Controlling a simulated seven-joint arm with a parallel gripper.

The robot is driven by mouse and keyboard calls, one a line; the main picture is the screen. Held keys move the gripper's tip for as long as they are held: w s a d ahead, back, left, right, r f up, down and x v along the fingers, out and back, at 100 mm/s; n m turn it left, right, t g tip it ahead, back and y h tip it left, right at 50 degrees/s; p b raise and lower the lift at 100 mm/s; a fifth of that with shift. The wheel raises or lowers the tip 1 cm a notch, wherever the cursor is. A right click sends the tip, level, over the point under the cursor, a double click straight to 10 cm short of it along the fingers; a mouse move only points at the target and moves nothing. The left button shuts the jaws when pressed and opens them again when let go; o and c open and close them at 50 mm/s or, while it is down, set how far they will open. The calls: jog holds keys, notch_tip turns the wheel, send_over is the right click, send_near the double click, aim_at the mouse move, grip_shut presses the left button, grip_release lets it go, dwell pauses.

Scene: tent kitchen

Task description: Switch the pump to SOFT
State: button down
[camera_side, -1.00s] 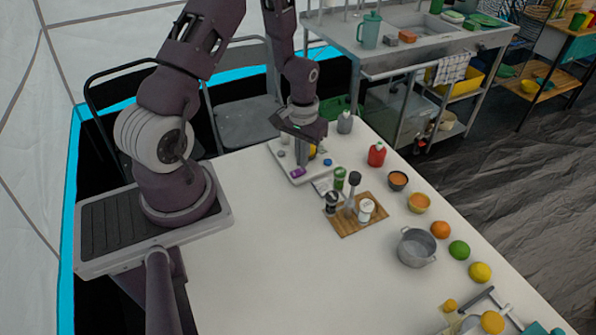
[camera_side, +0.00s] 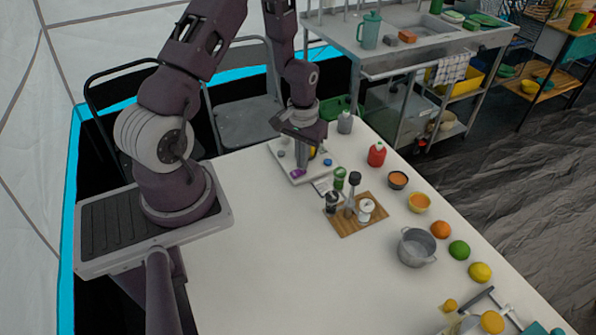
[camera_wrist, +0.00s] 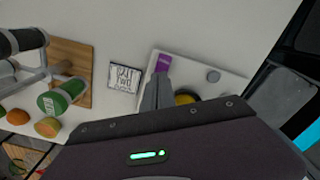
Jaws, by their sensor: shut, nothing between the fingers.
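A pale panel (camera_side: 291,178) lies on the far end of the white table; it appears to be the pump's board. It bears a purple piece (camera_side: 297,173), a blue button (camera_side: 327,162), a grey round knob (camera_wrist: 213,75) and a yellow round part (camera_wrist: 187,97). No SOFT marking is readable. My gripper (camera_wrist: 157,78) is shut and empty, pointing down over the panel. Its fingertips are close beside the purple piece in the wrist view; I cannot tell whether they touch. My gripper body hides part of the panel.
A small printed card (camera_wrist: 124,77) lies beside the panel. A wooden board (camera_side: 345,226) with jars and a mill stands close by. A red bottle (camera_side: 376,154), a grey bottle (camera_side: 345,122), bowls and fruit line the far edge.

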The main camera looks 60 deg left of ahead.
jog(key=shift+f, duration=0.6)
jog(key=shift+r, duration=3.5)
